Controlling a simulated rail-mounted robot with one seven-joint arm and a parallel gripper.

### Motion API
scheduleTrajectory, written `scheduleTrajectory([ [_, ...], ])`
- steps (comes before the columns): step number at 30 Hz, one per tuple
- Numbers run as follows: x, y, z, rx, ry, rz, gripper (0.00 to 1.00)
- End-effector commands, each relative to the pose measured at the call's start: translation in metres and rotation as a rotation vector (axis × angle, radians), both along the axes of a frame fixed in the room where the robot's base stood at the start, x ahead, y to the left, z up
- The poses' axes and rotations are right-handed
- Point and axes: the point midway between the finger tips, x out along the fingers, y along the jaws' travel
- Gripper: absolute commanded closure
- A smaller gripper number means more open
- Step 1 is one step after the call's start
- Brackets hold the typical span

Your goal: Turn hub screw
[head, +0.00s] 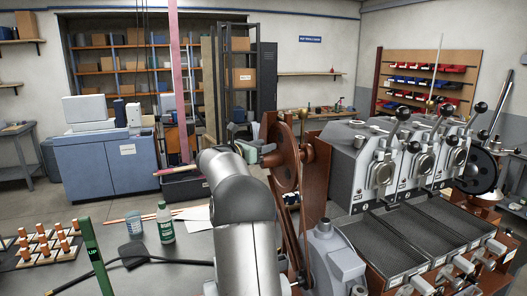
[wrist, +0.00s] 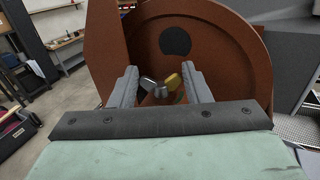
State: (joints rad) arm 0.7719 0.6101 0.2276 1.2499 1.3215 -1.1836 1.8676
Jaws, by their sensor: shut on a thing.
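The hub screw (wrist: 161,88) shows in the wrist view as a small winged piece with a silver-grey lobe and a brass-coloured lobe. It sits at the middle of a large reddish-brown wheel (wrist: 235,65) with a dark round spot above the screw. My gripper (wrist: 160,80) reaches to the hub with one grey finger on each side of the screw, shut on it. The fingers partly hide the wheel's lower face. In the head view the wheel (head: 281,160) stands on edge left of the roaster, and my arm hides the screw.
The roaster's grey drums (head: 385,150) and cooling trays (head: 410,235) stand close on the right. A green post (head: 93,255) rises at the front.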

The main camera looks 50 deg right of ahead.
Motion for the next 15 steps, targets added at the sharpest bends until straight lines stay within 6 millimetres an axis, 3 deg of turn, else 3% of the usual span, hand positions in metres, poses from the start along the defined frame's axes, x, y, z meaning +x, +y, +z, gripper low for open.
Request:
scheduleTrajectory([
  [15, 0.0057, -0.0017, 0.0022, 0.000, -0.001, -0.329, 0.79],
])
